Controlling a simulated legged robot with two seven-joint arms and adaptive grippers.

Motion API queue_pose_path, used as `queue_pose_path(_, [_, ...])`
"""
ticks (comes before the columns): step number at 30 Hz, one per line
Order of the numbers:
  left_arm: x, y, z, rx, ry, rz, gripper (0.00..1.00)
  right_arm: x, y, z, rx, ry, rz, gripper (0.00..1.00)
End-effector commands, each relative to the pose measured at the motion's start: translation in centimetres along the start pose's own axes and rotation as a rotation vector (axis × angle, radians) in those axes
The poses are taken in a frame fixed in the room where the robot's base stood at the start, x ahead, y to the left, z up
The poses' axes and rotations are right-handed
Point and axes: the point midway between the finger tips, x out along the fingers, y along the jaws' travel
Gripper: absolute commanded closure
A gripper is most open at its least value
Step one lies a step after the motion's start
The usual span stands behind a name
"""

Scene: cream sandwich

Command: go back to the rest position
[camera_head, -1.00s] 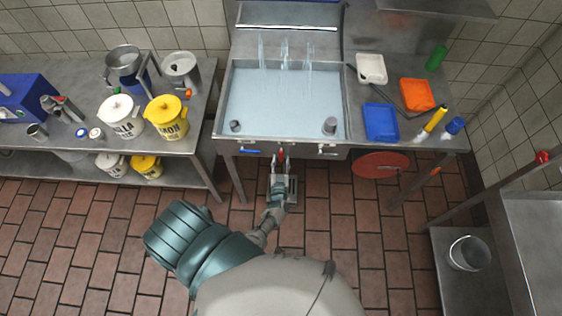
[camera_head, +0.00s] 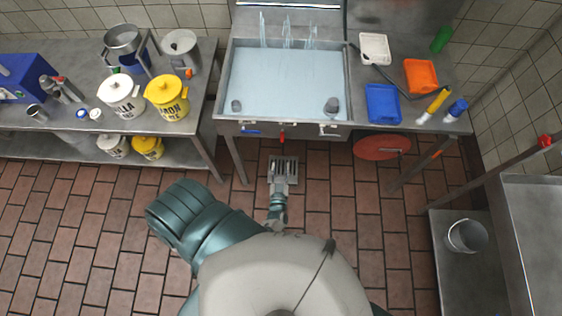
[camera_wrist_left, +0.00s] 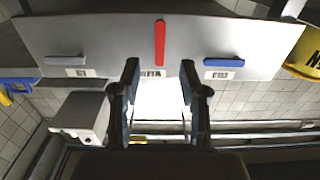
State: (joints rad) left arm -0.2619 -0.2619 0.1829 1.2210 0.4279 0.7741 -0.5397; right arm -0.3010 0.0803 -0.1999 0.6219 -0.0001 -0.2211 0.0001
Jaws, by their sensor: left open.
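My left gripper (camera_head: 278,182) is open and empty in front of the sink unit, its fingers pointing toward the unit's front panel. In the left wrist view its two fingers (camera_wrist_left: 158,78) stand apart, with a pale bright patch between them. A red lever (camera_wrist_left: 159,43) hangs upright on the grey panel (camera_wrist_left: 110,38) beyond the fingertips, with a gap in the picture. The red lever also shows in the head view (camera_head: 282,137). My right gripper is not in view.
The water-filled sink (camera_head: 285,85) is ahead. A red disc (camera_head: 381,147) is under its right side. A left counter (camera_head: 75,117) holds a white pot (camera_head: 120,97) and a yellow pot (camera_head: 167,98). A bucket (camera_head: 467,236) stands on a low shelf at right. The tiled floor (camera_head: 110,210) is open.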

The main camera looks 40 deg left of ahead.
Motion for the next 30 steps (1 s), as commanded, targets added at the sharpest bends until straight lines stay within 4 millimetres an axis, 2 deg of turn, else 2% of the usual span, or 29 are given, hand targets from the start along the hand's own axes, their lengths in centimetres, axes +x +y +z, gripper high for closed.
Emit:
queue_pose_path(14, [0.0,0.0,0.0,0.0,0.0,0.001,0.56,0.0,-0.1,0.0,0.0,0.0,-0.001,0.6])
queue_pose_path(17, [-0.2,0.4,0.7,0.003,-0.02,0.026,0.56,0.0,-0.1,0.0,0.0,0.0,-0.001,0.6])
queue_pose_path(20, [-1.4,1.8,3.7,0.018,-0.109,0.124,0.56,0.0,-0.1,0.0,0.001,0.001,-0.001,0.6])
queue_pose_path(23, [-4.4,3.6,9.3,0.054,-0.283,0.287,0.56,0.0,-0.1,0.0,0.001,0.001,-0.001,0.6])
queue_pose_path(24, [-6.2,3.9,11.9,0.077,-0.373,0.356,0.56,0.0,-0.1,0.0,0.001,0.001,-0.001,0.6])
queue_pose_path(26, [-9.4,3.7,15.9,0.119,-0.517,0.447,0.56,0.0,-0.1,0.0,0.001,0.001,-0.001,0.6])
queue_pose_path(27, [-11.7,3.1,18.4,0.152,-0.612,0.498,0.56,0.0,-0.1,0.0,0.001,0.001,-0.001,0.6])
queue_pose_path(29, [-15.2,1.5,21.8,0.207,-0.754,0.558,0.56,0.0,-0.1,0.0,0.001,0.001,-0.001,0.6])
queue_pose_path(30, [-17.5,-0.1,23.8,0.247,-0.847,0.588,0.56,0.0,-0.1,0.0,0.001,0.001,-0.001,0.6])
